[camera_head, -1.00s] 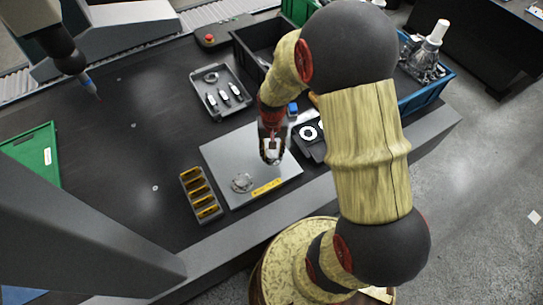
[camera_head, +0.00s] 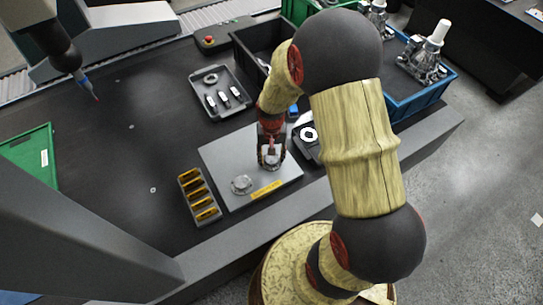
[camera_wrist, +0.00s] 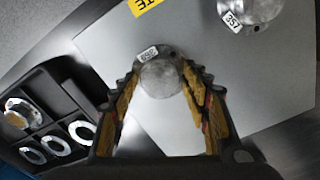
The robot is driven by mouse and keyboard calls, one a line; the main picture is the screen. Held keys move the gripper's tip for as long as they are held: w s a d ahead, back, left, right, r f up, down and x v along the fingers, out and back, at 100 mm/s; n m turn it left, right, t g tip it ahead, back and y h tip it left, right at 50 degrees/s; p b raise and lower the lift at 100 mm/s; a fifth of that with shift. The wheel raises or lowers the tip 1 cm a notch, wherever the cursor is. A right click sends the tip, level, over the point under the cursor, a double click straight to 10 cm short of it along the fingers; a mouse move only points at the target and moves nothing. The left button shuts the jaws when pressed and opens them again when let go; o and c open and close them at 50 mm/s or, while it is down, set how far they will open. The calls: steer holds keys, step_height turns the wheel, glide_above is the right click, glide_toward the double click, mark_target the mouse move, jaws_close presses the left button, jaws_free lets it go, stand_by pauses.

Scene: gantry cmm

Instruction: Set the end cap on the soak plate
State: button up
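The soak plate (camera_head: 222,158) is a flat grey square with a yellow label on the dark table; it also shows in the wrist view (camera_wrist: 240,85). My gripper (camera_head: 271,158) is low over its right part. In the wrist view my gripper's fingers (camera_wrist: 160,72) are on both sides of a round grey metal end cap (camera_wrist: 160,80), apparently closed on it. The cap carries a white number tag and is at or just above the plate; the exact contact is hidden. A second, similar cap (camera_head: 241,184), tagged 357 in the wrist view (camera_wrist: 250,8), sits on the plate's front left.
A rack with yellow slots (camera_head: 199,196) stands left of the plate. A black holder with round rings (camera_head: 306,141) is close on the right. A grey tray of parts (camera_head: 221,92) lies behind. A probe (camera_head: 86,82) hangs at upper left. The table's left middle is clear.

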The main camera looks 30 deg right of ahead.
steer(key=shift+o, duration=0.7)
steer(key=shift+r, duration=0.1)
step_height(320, 180, up, 12)
steer(key=p, duration=0.4)
step_height(320, 180, up, 15)
steer(key=n+t, duration=0.2)
glide_above(272, 158)
steer(key=s+a, duration=0.4)
steer(key=a, duration=0.1)
steer(key=s+a+r+n+t, duration=0.3)
steer(key=s+a+r, duration=0.1)
steer(key=s+r, duration=0.6)
steer(key=shift+s+a+r+t, duration=0.2)
steer(key=shift+s+r+t, duration=0.1)
steer(key=shift+s, duration=0.6)
